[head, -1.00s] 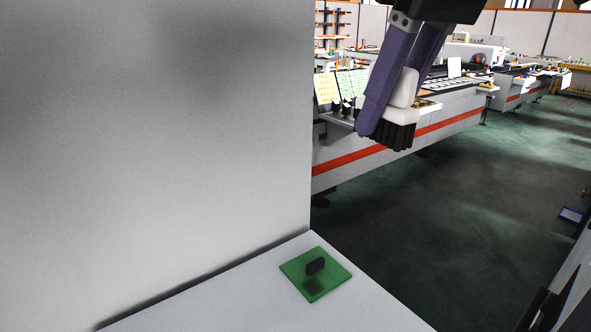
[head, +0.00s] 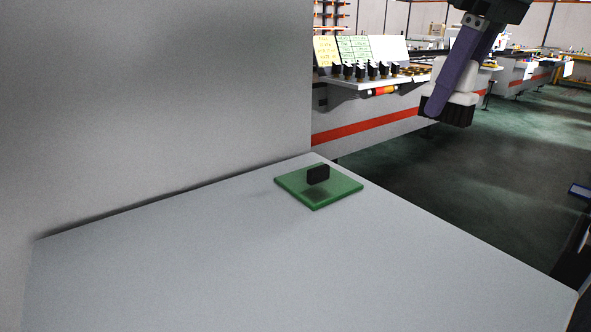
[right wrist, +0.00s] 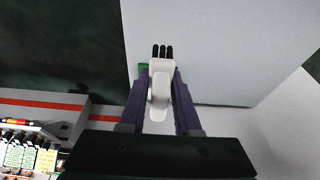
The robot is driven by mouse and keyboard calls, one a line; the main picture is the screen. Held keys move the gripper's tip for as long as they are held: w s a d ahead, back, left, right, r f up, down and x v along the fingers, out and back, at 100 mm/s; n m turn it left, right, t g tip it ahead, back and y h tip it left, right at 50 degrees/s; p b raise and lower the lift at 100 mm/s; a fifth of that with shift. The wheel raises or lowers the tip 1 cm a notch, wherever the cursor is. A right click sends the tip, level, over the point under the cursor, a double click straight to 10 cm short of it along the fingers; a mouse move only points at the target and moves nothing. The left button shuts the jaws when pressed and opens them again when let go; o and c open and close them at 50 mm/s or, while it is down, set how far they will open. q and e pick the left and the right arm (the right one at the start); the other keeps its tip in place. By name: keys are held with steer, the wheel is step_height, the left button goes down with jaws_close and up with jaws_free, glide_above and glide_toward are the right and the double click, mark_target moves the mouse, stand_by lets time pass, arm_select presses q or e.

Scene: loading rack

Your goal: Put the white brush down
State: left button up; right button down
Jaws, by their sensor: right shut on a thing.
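The white brush (head: 463,94) with black bristles is in my right gripper (head: 437,110), at the upper right of the head view. The gripper's purple fingers are shut on it, and it hangs in the air beyond the right edge of the pale table. In the right wrist view the brush (right wrist: 160,88) sits between the two fingers (right wrist: 159,100), its dark bristles pointing away. A green square plate (head: 338,191) with a small black block (head: 318,175) lies at the table's far corner. My left gripper is not in view.
The pale table top (head: 250,255) is bare apart from the green plate. A grey wall (head: 150,100) rises along its far left side. Beyond the table are green floor and a long bench (head: 365,125) with a red stripe.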

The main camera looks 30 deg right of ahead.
steer(key=b, duration=0.3)
glide_above(406, 241)
steer(key=s, duration=0.1)
step_height(406, 241, down, 14)
steer(key=shift+s+r, duration=0.15)
step_height(406, 241, down, 5)
steer(key=shift+f, duration=0.2)
steer(key=shift+f, duration=0.1)
steer(key=c, duration=0.6)
jaws_free()
